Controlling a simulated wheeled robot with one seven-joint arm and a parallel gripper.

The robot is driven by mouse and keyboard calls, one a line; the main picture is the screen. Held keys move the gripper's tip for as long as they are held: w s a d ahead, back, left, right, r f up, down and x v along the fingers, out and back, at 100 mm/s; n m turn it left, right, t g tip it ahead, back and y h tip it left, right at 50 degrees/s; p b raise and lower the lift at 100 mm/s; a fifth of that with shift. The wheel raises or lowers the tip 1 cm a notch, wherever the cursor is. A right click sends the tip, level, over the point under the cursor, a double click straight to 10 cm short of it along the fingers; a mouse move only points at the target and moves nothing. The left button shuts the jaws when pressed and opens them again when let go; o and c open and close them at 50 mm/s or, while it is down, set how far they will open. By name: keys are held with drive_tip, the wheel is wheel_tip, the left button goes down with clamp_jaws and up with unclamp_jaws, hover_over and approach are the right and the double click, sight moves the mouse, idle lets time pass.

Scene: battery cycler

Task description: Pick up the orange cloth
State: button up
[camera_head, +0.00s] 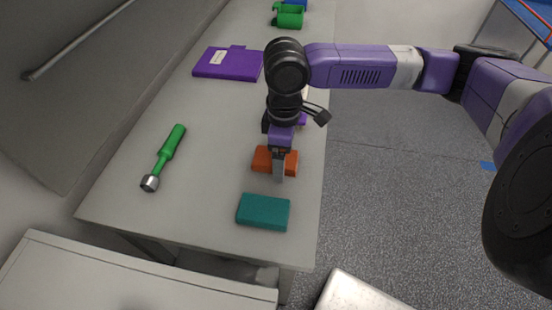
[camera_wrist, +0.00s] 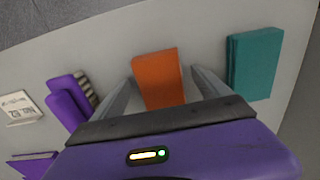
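The orange cloth (camera_head: 262,160) is a small folded block lying on the grey bench near its right edge. In the wrist view the orange cloth (camera_wrist: 158,78) sits between the two fingers. My gripper (camera_head: 279,177) is directly over it, pointing down, with the fingertips low around the cloth. In the wrist view my gripper (camera_wrist: 160,95) has its fingers spread on either side of the cloth, with a narrow gap visible on the right side. Part of the cloth is hidden by the fingers and the gripper body.
A teal block (camera_head: 263,211) lies close in front of the cloth; it also shows in the wrist view (camera_wrist: 253,62). A green-handled tool (camera_head: 166,154) lies to the left. A purple binder (camera_head: 228,63) and a green object (camera_head: 287,16) are farther back. Purple items (camera_wrist: 68,103) lie left in the wrist view.

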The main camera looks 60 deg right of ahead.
drive_tip(key=c, duration=1.3)
drive_tip(key=shift+r, duration=0.1)
wheel_tip(320, 180, up, 20)
drive_tip(key=shift+f, duration=0.1)
